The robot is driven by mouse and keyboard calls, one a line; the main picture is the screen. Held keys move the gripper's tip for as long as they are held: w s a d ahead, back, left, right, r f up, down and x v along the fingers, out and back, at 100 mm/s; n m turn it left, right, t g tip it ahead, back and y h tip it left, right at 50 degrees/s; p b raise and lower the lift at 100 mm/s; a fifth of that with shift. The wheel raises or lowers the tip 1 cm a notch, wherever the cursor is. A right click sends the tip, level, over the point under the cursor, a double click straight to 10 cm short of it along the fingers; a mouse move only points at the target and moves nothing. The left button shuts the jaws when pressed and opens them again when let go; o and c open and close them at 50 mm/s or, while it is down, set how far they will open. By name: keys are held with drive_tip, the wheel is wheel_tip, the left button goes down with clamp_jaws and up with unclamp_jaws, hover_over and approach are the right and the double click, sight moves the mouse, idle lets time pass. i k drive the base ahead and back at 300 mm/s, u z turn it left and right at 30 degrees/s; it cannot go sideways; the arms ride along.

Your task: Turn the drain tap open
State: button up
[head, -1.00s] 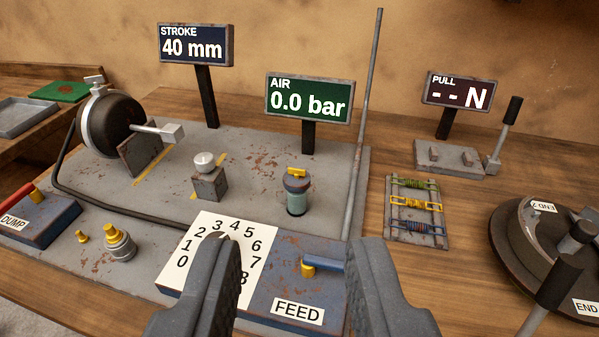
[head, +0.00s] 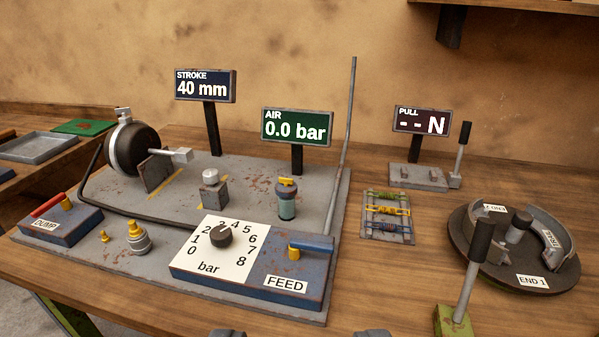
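No part is labelled as the drain tap, so I cannot tell for sure which it is. A small cylinder with a yellow bar handle on top (head: 287,184) stands upright on the grey plate, behind the FEED block. A small yellow fitting (head: 104,236) and a larger yellow-topped grey fitting (head: 137,238) stand at the front left of the plate. My gripper (head: 299,334) shows only as two fingertips at the bottom edge. They are wide apart with nothing seen between them, clear of all these parts.
A blue FEED valve (head: 306,246) with a blue lever sits beside the black-knobbed bar dial (head: 221,236). A red-levered DUMP valve (head: 53,224) is at left. A thin upright rod (head: 349,130) rises behind. The AIR display (head: 297,126) reads 0.0 bar. A round END 1 fixture (head: 510,255) stands right.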

sight(286, 181)
drive_tip(key=z, duration=0.15)
drive_tip(key=i, duration=1.2)
drive_tip(key=u, duration=0.3)
